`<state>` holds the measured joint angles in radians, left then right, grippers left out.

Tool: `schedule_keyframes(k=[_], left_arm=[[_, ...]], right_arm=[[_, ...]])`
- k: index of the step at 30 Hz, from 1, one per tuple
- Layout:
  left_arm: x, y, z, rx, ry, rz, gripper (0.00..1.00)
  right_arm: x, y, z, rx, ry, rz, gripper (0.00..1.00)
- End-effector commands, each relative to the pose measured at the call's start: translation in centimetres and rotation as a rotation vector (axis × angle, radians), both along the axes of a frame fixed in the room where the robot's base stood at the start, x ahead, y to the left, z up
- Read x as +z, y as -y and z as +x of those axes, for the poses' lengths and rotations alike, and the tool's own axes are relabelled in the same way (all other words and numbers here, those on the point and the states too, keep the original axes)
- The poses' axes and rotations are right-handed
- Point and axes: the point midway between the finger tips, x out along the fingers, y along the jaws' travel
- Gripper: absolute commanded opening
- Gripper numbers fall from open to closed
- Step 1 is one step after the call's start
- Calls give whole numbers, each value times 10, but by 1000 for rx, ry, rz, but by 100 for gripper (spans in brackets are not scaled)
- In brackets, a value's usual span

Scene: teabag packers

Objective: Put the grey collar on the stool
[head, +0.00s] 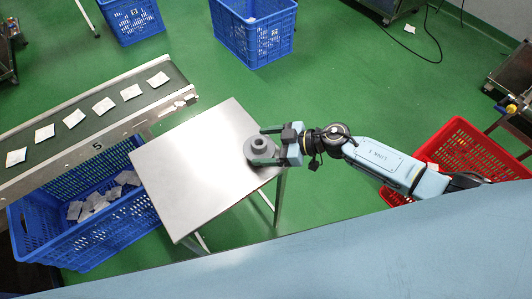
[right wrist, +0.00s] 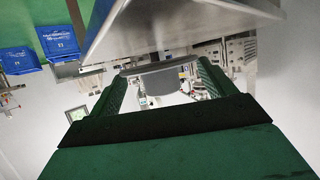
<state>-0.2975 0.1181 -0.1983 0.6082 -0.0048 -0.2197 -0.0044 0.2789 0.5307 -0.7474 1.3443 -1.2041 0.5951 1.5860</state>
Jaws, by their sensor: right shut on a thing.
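The grey collar (head: 258,147), a round flanged ring with a hole in its middle, is over the right corner of the stool's bare metal top (head: 190,165). My right gripper (head: 267,147) is shut on the collar from the right. The right wrist view shows the collar (right wrist: 162,80) between the two green fingers of the gripper (right wrist: 160,78), close to the edge of the stool top (right wrist: 185,28). I cannot tell whether the collar touches the top. My left gripper is not in view.
A conveyor (head: 95,120) with several teabag packets runs along the stool's left side. A blue crate (head: 75,240) with packets stands below it. More blue crates (head: 255,45) are at the back. A red crate (head: 460,150) is under my right arm. Most of the stool top is clear.

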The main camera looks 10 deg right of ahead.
Motion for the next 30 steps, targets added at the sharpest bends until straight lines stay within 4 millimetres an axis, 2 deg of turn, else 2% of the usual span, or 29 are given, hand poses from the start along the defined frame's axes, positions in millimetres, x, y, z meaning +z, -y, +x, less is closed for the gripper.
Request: schedule_keyframes(k=[1,5,21,22,24,25,30], left_arm=[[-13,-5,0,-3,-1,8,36],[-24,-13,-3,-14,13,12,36],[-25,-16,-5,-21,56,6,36],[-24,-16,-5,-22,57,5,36],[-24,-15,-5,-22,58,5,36],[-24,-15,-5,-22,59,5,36],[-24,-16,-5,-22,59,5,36]], right_arm=[[-12,0,0,0,0,0,59],[-25,0,0,0,0,0,59],[-35,0,0,0,-1,0,59],[-35,0,0,0,-1,0,86],[-35,0,0,0,0,0,96],[-35,0,0,0,0,0,100],[-35,0,0,0,0,0,100]])
